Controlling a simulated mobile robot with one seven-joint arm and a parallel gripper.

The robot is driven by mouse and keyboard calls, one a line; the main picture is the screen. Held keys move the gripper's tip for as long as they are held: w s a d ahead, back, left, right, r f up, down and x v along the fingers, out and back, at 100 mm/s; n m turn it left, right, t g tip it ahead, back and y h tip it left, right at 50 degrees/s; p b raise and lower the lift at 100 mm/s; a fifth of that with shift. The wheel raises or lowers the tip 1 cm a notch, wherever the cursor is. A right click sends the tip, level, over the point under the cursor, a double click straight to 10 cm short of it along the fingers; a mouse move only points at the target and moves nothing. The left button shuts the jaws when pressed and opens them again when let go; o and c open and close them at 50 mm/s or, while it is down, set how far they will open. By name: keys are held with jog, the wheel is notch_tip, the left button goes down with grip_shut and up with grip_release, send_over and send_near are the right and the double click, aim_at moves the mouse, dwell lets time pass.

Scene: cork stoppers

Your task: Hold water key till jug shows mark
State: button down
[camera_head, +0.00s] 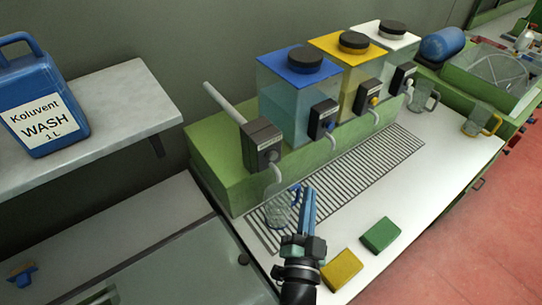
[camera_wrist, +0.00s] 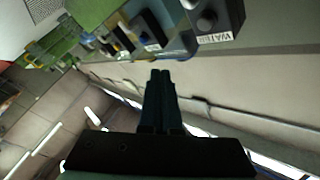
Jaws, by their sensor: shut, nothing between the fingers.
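The water tap is a dark box (camera_head: 262,143) with a curved clear spout at the left end of the green bench; its WATER label (camera_wrist: 225,38) and round dark key (camera_wrist: 206,21) show at the top of the wrist view. A clear jug (camera_head: 277,214) with a blue handle stands on the drain grille below the spout. Its mark and water level are too small to make out. My gripper (camera_head: 307,191) is shut and empty, just right of the jug in the picture, apart from the key. Its fingertips (camera_wrist: 161,73) also show in the wrist view.
Blue-, yellow- and white-lidded tanks with taps (camera_head: 322,117) stand right of the water tap. A yellow sponge (camera_head: 342,269) and a green sponge (camera_head: 381,234) lie at the front. Two more jugs (camera_head: 423,97) (camera_head: 481,122) stand right. A blue wash canister (camera_head: 40,100) sits on the left shelf.

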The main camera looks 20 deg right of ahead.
aim_at(273, 156)
jog(key=w+a, duration=0.3)
jog(key=w, duration=0.5)
jog(key=shift+w+p, duration=0.2)
jog(key=shift+p, duration=0.25)
jog(key=shift+w+a, duration=0.1)
jog(key=shift+a, duration=0.05)
dwell(1.7)
jog(key=shift+w+a, duration=0.1)
jog(key=shift+w, duration=0.2)
jog(key=shift+w+a, duration=0.15)
jog(key=shift+w, duration=0.25)
dwell(4.2)
